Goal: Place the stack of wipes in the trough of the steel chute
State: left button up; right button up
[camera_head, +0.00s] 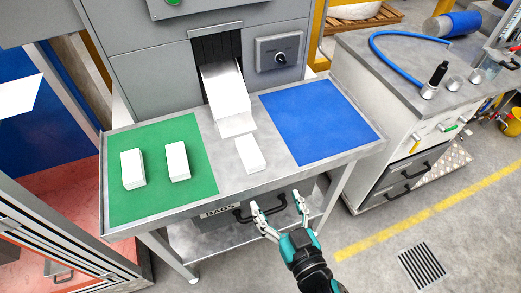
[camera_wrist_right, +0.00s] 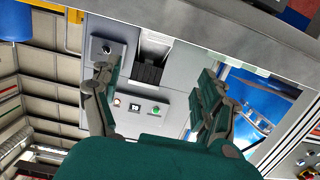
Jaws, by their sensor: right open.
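The steel chute (camera_head: 226,92) slopes out of a dark opening in the grey machine, down to the middle of the bench. Three white stacks of wipes show in the head view. One stack (camera_head: 250,154) lies on bare steel just in front of the chute's lower end. The other two, a left stack (camera_head: 132,168) and a right stack (camera_head: 177,161), are on the green mat (camera_head: 150,205). My right gripper (camera_head: 277,203) is open and empty, in front of the bench's front edge near a drawer handle. Its spread fingers also show in the wrist view (camera_wrist_right: 155,82). My left gripper is not in view.
A blue mat (camera_head: 320,120) on the bench's right side is empty. A drawer (camera_head: 220,215) labelled RAGS sits under the bench front. A control box with a knob (camera_head: 281,57) is right of the chute. A side cabinet (camera_head: 385,130) carries a blue hose and bottles.

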jog(key=p, duration=0.3)
send_near(251, 154)
jog(key=w, duration=0.1)
jog(key=w+a, duration=0.1)
jog(key=w, duration=0.1)
jog(key=shift+r, duration=0.15)
jog(key=x, duration=0.2)
jog(key=p+x, duration=0.1)
jog(key=x, duration=0.3)
jog(key=shift+w+f, duration=0.2)
jog(key=shift+f, duration=0.2)
jog(key=shift+s, duration=0.1)
jog(key=shift+c, duration=0.8)
jog(key=c, duration=1.1)
jog(key=shift+c, duration=0.8)
jog(key=shift+r, duration=0.2)
notch_tip(251, 154, up, 3)
jog(key=shift+s+r+p, duration=0.15)
jog(key=shift+p, duration=0.2)
jog(key=s+b, duration=0.5)
jog(key=s, duration=1)
jog(key=d+r+m+h, duration=0.1)
jog(key=d+r+h, duration=0.1)
jog(key=d, duration=0.7)
jog(key=d+r+m+t+h, duration=0.1)
jog(key=d+r+m+h, duration=0.1)
jog(key=d, duration=0.7)
jog(key=shift+w+d+r+m+h, duration=0.3)
jog(key=shift+w+d+r+h, duration=0.15)
jog(key=shift+r, duration=0.25)
